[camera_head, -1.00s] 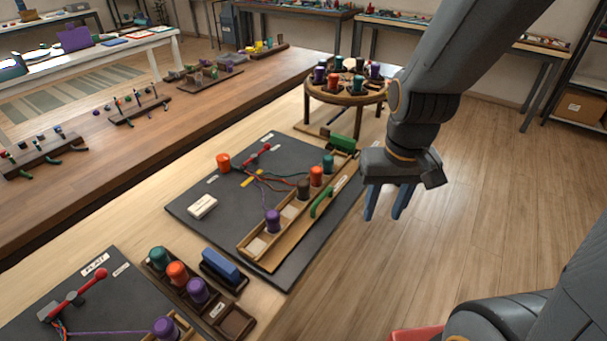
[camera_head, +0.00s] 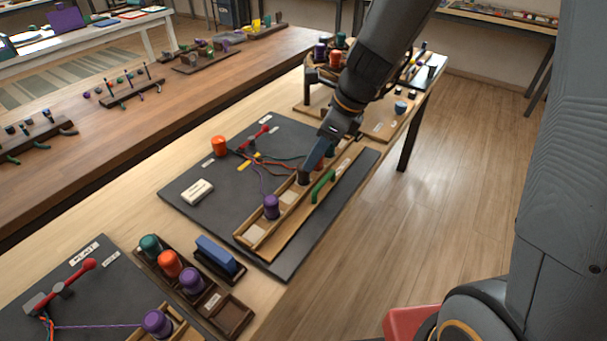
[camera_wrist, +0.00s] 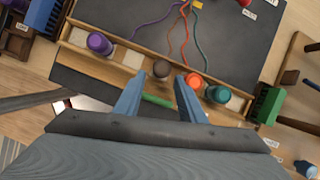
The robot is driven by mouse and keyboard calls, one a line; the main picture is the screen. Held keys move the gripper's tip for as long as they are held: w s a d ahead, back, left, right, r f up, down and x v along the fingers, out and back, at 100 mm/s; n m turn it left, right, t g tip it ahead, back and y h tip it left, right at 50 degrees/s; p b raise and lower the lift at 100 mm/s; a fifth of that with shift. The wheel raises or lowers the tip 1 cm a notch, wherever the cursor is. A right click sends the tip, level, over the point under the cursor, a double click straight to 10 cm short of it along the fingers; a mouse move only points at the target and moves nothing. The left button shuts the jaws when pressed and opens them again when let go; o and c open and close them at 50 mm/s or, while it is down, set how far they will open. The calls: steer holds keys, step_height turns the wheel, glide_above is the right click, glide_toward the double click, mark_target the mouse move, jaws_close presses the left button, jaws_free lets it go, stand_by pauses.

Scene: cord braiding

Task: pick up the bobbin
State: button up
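The wooden tray (camera_head: 249,238) on the dark board holds a purple bobbin (camera_head: 271,207), a dark brown bobbin (camera_head: 304,178), an orange bobbin (camera_head: 319,164) and a teal bobbin. The wrist view shows the purple (camera_wrist: 99,43), brown (camera_wrist: 161,69), orange (camera_wrist: 193,80) and teal (camera_wrist: 217,94) bobbins in a row.
A white block (camera_head: 197,191) lies on the board. A rack (camera_head: 229,315) of several bobbins and a blue block (camera_head: 215,254) stand at lower left. Coloured cords (camera_wrist: 185,35) run across the board.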

mark_target(304, 174)
steer(key=shift+x, duration=3.2)
steer(key=shift+w+r, duration=0.1)
steer(key=shift+w, duration=0.05)
steer(key=shift+c, duration=0.5)
steer(key=c, duration=0.7)
